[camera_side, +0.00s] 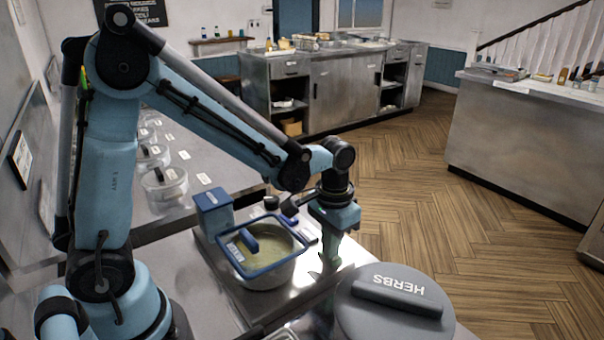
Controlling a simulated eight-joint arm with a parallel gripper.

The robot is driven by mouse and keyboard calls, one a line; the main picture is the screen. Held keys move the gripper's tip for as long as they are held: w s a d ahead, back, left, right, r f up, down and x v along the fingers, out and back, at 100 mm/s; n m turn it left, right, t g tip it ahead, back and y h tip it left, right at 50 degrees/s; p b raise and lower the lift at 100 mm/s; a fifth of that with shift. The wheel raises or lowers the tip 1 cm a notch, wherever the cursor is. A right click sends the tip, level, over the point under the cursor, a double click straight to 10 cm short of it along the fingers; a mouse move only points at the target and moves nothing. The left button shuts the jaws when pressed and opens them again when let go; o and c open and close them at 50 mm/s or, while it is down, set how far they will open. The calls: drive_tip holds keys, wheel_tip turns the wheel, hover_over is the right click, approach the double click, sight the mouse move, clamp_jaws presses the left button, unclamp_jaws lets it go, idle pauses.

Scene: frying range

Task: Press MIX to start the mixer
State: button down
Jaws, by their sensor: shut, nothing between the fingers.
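The mixer stands on the steel counter beside my arm. It has a blue housing (213,213) and a pale bowl (268,278) with a blue-rimmed lid (262,268) over greenish contents. A small label on the lid is too small to read. My gripper (328,264) points down just right of the bowl, with its fingers shut and empty. Small dark and pale parts (308,232) show behind the gripper at the mixer's far right side. I cannot pick out a MIX button; it may be hidden behind the gripper. I cannot tell whether the fingertips touch anything.
A grey lid marked HERBS (395,310) stands close in front, to the right of my gripper. Several clear lidded tubs (165,185) line the counter at left. A steel cabinet (340,90) and another counter (520,140) stand across the open wooden floor.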

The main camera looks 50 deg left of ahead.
idle(0.3)
wheel_tip(320, 180, up, 8)
idle(0.7)
drive_tip(key=shift+f, duration=0.1)
idle(0.4)
drive_tip(key=s+a+t, duration=0.1)
drive_tip(key=s+t, duration=0.1)
drive_tip(key=s+r+t, duration=0.1)
drive_tip(key=s, duration=0.1)
drive_tip(key=s+a+r+t, duration=0.1)
drive_tip(key=s+t, duration=0.1)
drive_tip(key=shift+s+a+r+t, duration=0.15)
drive_tip(key=shift+a+t, duration=0.15)
drive_tip(key=shift+a, duration=0.05)
drive_tip(key=shift+s+a+f+t, duration=0.2)
drive_tip(key=shift+s+a+t, duration=0.05)
drive_tip(key=shift+s+t, duration=0.5)
